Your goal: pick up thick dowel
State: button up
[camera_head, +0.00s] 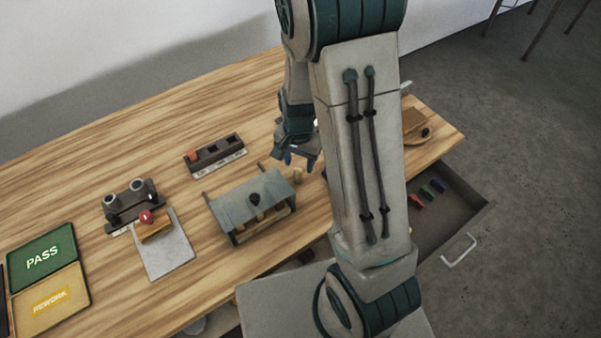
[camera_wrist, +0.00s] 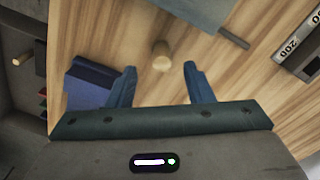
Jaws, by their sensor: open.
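The thick dowel (camera_wrist: 161,55) is a short, light wooden cylinder, seen from near its end in the wrist view, on the table. It also shows in the head view as a small pale peg (camera_head: 297,175) right of the grey-roofed rack. My gripper (camera_wrist: 160,84) is open, with its two blue fingers apart. The dowel lies beyond the fingertips, between their lines, and nothing is held. In the head view my gripper (camera_head: 299,158) hangs over the table just above the dowel; my arm hides the table to its right.
The grey-roofed rack (camera_head: 251,201) stands close to the dowel. A dark slotted block (camera_head: 215,152) lies behind it. A blue box (camera_wrist: 88,82) is near the left finger. A drawer (camera_head: 450,205) is open at the right. Green PASS (camera_head: 42,258) and yellow REWORK trays (camera_head: 50,299) lie far left.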

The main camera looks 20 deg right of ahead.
aim_at(298, 169)
jog(key=shift+w+f+p, duration=0.2)
jog(key=shift+f+p, duration=0.25)
jog(key=shift+f, duration=1.9)
grip_shut()
